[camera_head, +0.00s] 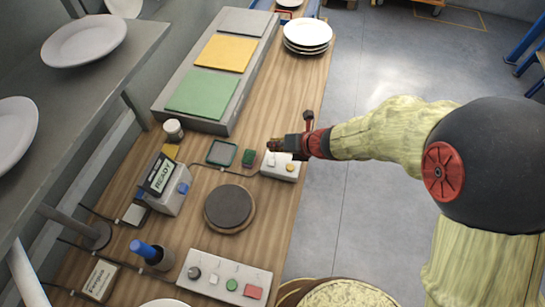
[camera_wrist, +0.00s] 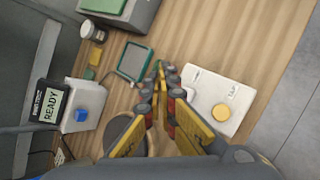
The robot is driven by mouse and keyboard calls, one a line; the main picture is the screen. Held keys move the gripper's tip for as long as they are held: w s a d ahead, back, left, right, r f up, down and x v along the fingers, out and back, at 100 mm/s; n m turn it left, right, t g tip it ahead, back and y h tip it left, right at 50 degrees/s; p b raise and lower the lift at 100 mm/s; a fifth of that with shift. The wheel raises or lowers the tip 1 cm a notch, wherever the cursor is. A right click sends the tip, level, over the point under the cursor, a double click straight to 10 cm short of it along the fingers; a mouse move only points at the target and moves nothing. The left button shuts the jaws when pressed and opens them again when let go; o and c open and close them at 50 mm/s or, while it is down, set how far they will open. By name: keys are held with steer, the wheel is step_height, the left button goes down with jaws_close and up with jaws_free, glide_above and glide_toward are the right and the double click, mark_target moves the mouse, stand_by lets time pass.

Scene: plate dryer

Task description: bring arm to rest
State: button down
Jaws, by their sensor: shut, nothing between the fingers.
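My gripper (camera_head: 274,144) is at the end of my arm, which reaches in from the right over the wooden workbench (camera_head: 282,209). In the wrist view my gripper (camera_wrist: 160,72) has its two yellow and grey fingers together at the tips, with nothing between them. It is above the bench, over the left edge of a white control box (camera_wrist: 216,98) with a yellow button. That white box (camera_head: 281,168) also shows just below the gripper in the head view.
A dark round plate (camera_head: 229,206), a READY display (camera_head: 160,174), a green-framed tray (camera_head: 221,153) and a button panel (camera_head: 222,278) are on the bench. White plates (camera_head: 307,34) are stacked at the far end. Shelves with plates (camera_head: 84,41) stand left.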

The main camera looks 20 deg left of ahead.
stand_by(0.3)
steer(key=s+d+r+n+g+h, duration=0.1)
steer(key=s+d+r+n+g, duration=0.15)
steer(key=s+n, duration=0.55)
steer(key=s+d+r+n+g+h, duration=0.15)
steer(key=s+d+n, duration=0.25)
steer(key=n, duration=0.8)
steer(key=s+d+r+n+t+h+b, duration=0.1)
steer(key=d+r, duration=0.4)
steer(key=d, duration=0.5)
steer(key=s+d+r+n+t+h, duration=0.2)
steer(key=d+r+n, duration=0.3)
steer(key=d, duration=0.6)
steer(key=s+d+r+n+t+h+b, duration=0.1)
steer(key=s+d+r+n+t+h, duration=0.1)
steer(key=d+r, duration=0.4)
steer(key=d+n+t+h, duration=0.1)
steer(key=d+n, duration=0.1)
steer(key=d, duration=0.2)
steer(key=shift+d+n+t+b, duration=0.3)
steer(key=shift+d+t+b, duration=0.05)
steer(key=shift+t, duration=0.05)
